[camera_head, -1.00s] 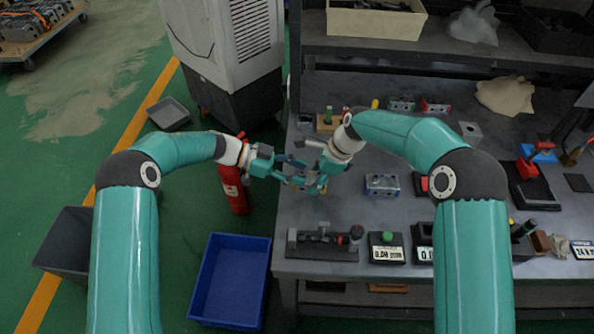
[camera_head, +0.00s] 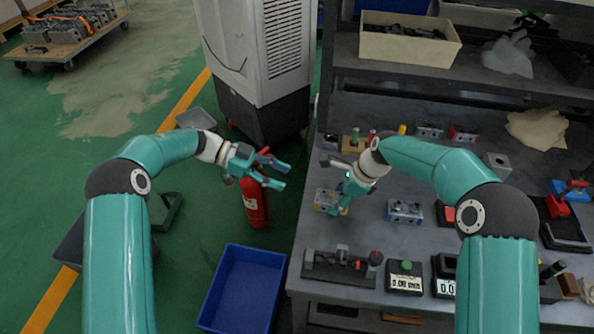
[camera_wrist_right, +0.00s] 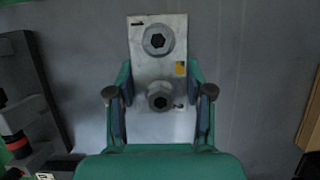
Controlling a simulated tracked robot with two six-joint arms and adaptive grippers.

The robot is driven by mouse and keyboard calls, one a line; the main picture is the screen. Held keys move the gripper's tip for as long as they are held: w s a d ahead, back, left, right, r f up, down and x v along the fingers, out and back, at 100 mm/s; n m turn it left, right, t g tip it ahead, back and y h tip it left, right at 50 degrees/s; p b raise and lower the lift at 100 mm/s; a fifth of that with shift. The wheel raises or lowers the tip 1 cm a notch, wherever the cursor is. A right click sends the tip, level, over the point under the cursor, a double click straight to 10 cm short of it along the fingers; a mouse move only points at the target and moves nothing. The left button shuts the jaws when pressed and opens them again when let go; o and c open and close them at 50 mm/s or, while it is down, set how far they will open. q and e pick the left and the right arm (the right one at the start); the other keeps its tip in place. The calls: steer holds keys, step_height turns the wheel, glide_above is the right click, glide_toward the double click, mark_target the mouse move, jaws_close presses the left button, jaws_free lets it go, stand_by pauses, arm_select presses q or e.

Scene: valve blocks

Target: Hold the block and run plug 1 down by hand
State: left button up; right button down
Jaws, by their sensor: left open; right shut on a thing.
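A silver valve block (camera_wrist_right: 157,65) with a small yellow label stands between my right gripper's fingers in the right wrist view. Two dark hex plugs show on it: a far one (camera_wrist_right: 158,39) and a near one (camera_wrist_right: 160,96) between the fingertips. I cannot tell which is plug 1. In the head view my right gripper (camera_head: 342,200) is shut on this block (camera_head: 327,200) near the bench's left edge, partly hiding it. My left gripper (camera_head: 282,176) is open and empty, left of the block and apart from it, beyond the bench edge.
Another silver-blue block (camera_head: 405,211) sits to the right on the bench (camera_head: 380,260). A black fixture (camera_head: 340,268) and a counter with a green button (camera_head: 405,277) are at the front. A red extinguisher (camera_head: 256,205) and a blue bin (camera_head: 240,290) stand on the floor left.

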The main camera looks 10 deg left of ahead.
steer(key=shift+s+f, duration=0.15)
steer(key=c, duration=0.7)
jaws_free()
steer(key=o, duration=0.3)
steer(key=shift+o, duration=0.2)
